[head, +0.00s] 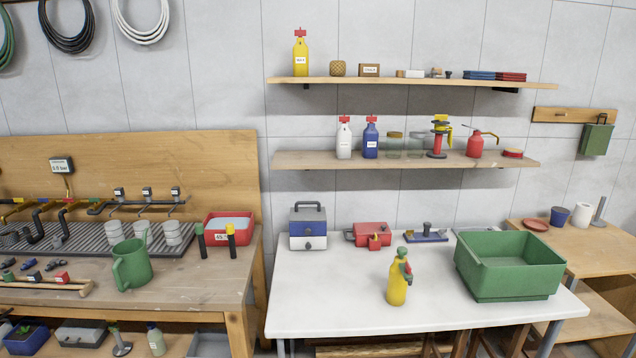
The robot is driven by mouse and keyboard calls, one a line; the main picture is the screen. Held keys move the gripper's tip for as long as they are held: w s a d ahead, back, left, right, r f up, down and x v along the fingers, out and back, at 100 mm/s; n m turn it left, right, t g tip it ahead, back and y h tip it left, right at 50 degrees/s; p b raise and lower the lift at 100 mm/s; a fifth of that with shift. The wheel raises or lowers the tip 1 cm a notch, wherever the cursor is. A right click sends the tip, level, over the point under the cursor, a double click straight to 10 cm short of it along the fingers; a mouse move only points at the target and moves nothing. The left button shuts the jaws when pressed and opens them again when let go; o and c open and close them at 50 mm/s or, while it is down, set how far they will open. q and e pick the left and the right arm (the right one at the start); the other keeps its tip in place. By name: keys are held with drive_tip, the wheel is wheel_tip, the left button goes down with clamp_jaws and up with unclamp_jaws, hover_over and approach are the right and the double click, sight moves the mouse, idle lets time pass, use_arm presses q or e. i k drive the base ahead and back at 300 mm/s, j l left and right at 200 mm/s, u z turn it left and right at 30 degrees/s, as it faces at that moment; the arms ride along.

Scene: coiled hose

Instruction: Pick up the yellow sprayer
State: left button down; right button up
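A yellow sprayer (396,290) with a green top and a dark and red part at its upper right side stands upright on the white table (330,310), near the front middle. Another yellow bottle (301,60) with a red spray head and a white label stands at the left end of the top shelf. Neither of my grippers is in view, and nothing is seen touching either yellow bottle.
A large green crate (510,285) stands right of the sprayer. A blue and white box (308,228), a red case (370,234) and a blue tray (426,237) stand behind it. A green watering can (132,264) is on the left bench. The table's front left is clear.

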sight(399, 280)
drive_tip(key=i+l+u, duration=0.1)
drive_tip(key=l, duration=0.3)
drive_tip(key=i+l+u, duration=0.1)
drive_tip(key=l, duration=0.3)
drive_tip(key=i+l+u, duration=0.1)
drive_tip(key=l, duration=0.35)
drive_tip(key=i+l+u, duration=0.1)
drive_tip(key=l, duration=0.35)
drive_tip(key=i+l, duration=0.2)
drive_tip(key=l, duration=0.25)
drive_tip(key=i+j+u, duration=0.05)
